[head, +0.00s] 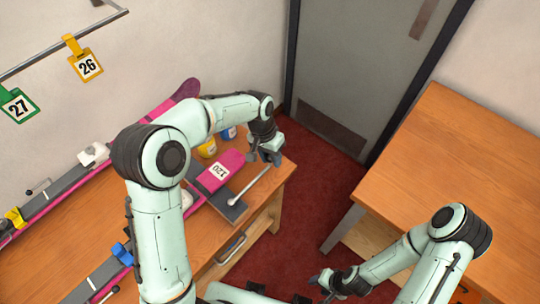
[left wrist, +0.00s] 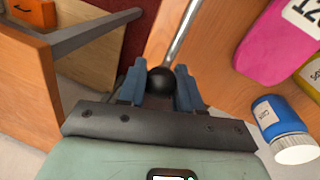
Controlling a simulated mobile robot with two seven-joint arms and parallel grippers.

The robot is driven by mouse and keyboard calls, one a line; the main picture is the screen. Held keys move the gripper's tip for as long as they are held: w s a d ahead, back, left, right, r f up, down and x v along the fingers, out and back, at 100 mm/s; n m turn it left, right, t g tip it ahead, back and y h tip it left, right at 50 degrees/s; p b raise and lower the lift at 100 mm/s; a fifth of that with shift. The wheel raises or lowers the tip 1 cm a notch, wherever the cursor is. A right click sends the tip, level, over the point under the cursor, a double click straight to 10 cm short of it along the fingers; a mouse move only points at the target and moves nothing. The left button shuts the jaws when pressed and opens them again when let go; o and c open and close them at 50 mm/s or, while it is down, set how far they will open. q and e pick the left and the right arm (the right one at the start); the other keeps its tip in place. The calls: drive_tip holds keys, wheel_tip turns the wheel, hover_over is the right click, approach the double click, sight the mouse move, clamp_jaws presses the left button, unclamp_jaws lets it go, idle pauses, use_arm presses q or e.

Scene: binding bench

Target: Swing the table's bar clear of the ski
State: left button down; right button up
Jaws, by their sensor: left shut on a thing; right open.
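The bar (head: 250,186) is a thin metal rod with a black ball knob at its end. My left gripper (head: 268,158) is shut on that knob (left wrist: 160,80), between its blue fingertips in the left wrist view. The magenta ski (head: 232,163), with a white number label, lies on a dark grey table (head: 233,213) on the bench. The bar runs beside the ski's right side in the head view, with a gap between them. The ski also shows in the left wrist view (left wrist: 262,55). My left arm hides part of the ski. My right gripper (head: 328,283) is open and empty, low at the right.
A yellow jar (head: 207,148) and a blue jar (head: 229,133) stand behind the ski. Another ski table (head: 70,190) runs along the wall. Number tags (head: 88,66) hang from a rail. A second wooden bench (head: 450,170) stands right, with red carpet (head: 315,190) between.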

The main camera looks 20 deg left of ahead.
use_arm(q)
drive_tip(key=shift+d+r, duration=0.1)
drive_tip(key=shift+d, duration=0.1)
drive_tip(key=c, duration=0.8)
unclamp_jaws()
use_arm(e)
drive_tip(key=shift+d, duration=0.1)
use_arm(q)
drive_tip(key=r, duration=0.4)
drive_tip(key=a+r+p, duration=0.1)
drive_tip(key=r, duration=0.3)
drive_tip(key=a+r, duration=0.1)
drive_tip(key=r, duration=0.4)
drive_tip(key=shift+w+a, duration=0.2)
drive_tip(key=shift+w, duration=0.1)
use_arm(e)
drive_tip(key=shift+w+r, duration=0.9)
drive_tip(key=shift+r, duration=0.1)
